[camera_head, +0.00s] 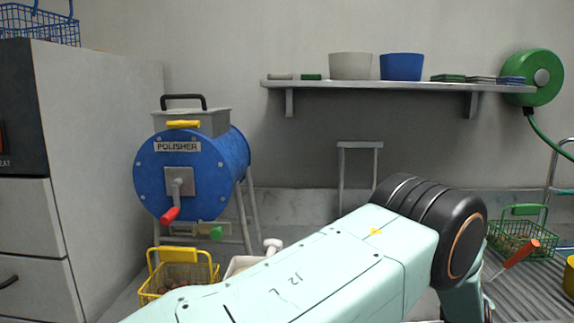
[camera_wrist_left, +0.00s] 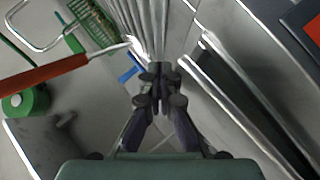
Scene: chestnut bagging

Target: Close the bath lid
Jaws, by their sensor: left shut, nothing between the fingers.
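In the head view I cannot make out a bath lid; my mint-green left arm (camera_head: 350,262) covers the lower middle, and its gripper is out of that frame. In the left wrist view my left gripper (camera_wrist_left: 160,72) is shut and empty, with its fingertips together over a ribbed metal surface (camera_wrist_left: 148,22). A dark recessed strip (camera_wrist_left: 235,82) between shiny metal edges lies to its right; I cannot tell whether it is part of the bath or its lid. My right gripper is in neither view.
An orange-red handle (camera_wrist_left: 45,76) with a metal end lies left of the fingers, and its handle also shows in the head view (camera_head: 522,252). A green wire basket (camera_head: 510,240) stands on the ribbed surface (camera_head: 535,290). A blue polisher (camera_head: 207,190) and yellow basket (camera_head: 190,274) are left.

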